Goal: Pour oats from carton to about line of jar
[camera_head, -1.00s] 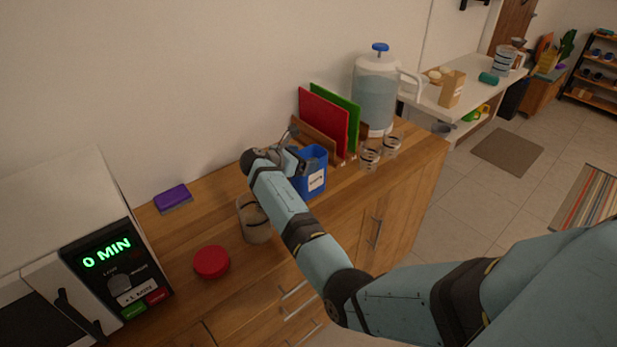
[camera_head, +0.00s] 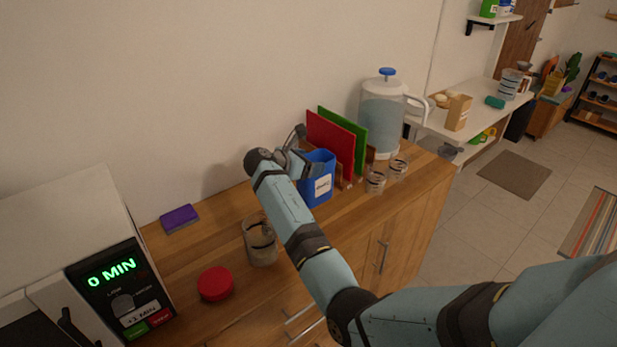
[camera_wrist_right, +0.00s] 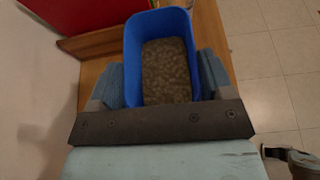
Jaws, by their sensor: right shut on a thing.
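The blue oats carton (camera_head: 319,189) stands upright at the counter, left of the red and green boards. My right gripper (camera_head: 299,163) is shut on it near its top. In the right wrist view the open carton (camera_wrist_right: 185,22) sits between my two fingers (camera_wrist_right: 168,85) and holds brownish oats (camera_wrist_right: 167,70). The clear jar (camera_head: 261,243) stands on the counter to the left of the carton, partly hidden by my right arm. A dark line shows on the jar; I cannot tell whether it holds oats. My left gripper is out of view.
A red lid (camera_head: 215,284) lies in front of the jar. A purple sponge (camera_head: 179,217) is near the wall and a microwave (camera_head: 100,285) at the left. Boards (camera_head: 331,142), two small glasses (camera_head: 376,182) and a water dispenser (camera_head: 381,115) stand to the right.

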